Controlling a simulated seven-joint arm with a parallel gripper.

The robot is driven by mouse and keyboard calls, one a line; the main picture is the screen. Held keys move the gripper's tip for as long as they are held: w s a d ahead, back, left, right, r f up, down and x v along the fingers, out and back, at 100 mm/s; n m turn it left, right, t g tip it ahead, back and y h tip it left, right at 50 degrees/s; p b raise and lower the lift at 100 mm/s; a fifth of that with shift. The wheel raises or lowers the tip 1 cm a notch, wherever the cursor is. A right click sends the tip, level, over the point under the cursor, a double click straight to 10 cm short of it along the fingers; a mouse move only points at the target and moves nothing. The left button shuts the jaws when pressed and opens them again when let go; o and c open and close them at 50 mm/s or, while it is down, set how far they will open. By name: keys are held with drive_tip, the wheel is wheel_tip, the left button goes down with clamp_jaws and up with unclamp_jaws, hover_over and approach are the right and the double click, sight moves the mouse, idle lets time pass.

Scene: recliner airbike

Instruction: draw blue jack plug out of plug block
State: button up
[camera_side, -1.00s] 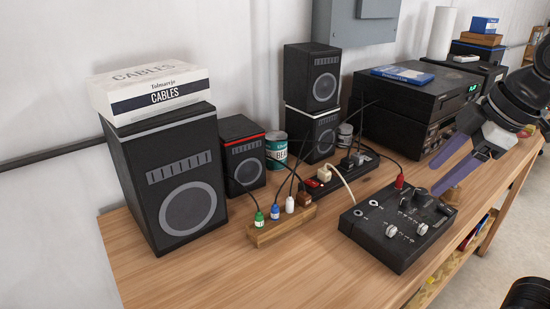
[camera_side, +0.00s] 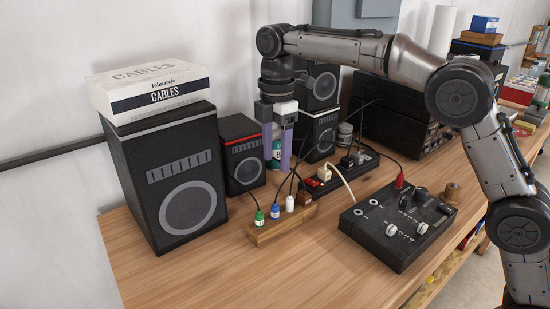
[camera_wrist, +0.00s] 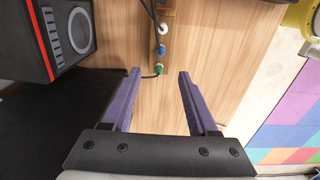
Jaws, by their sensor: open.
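The wooden plug block (camera_side: 283,230) lies on the bench, in front of the speakers. The blue jack plug (camera_side: 275,211) stands upright in it, between a green plug (camera_side: 259,218) and a white plug (camera_side: 290,204); a brown plug (camera_side: 304,197) is at the right end. My gripper (camera_side: 276,165) points down, open and empty, above and behind the block. In the wrist view the blue plug (camera_wrist: 161,50) lies beyond the fingertips of my gripper (camera_wrist: 159,74), and the green plug (camera_wrist: 158,68) shows between the tips. The block is partly out of sight there.
A small red-topped speaker (camera_side: 240,155) and a large speaker (camera_side: 180,190) stand left of my gripper. Dark cables rise from the plugs. A power strip (camera_side: 340,172) and a black mixer box (camera_side: 398,230) are on the right. The bench front is clear.

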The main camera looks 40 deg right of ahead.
sight(275, 206)
drive_tip(key=f, duration=1.4)
drive_tip(key=shift+a+f, duration=0.1)
drive_tip(key=shift+a, duration=0.1)
clamp_jaws()
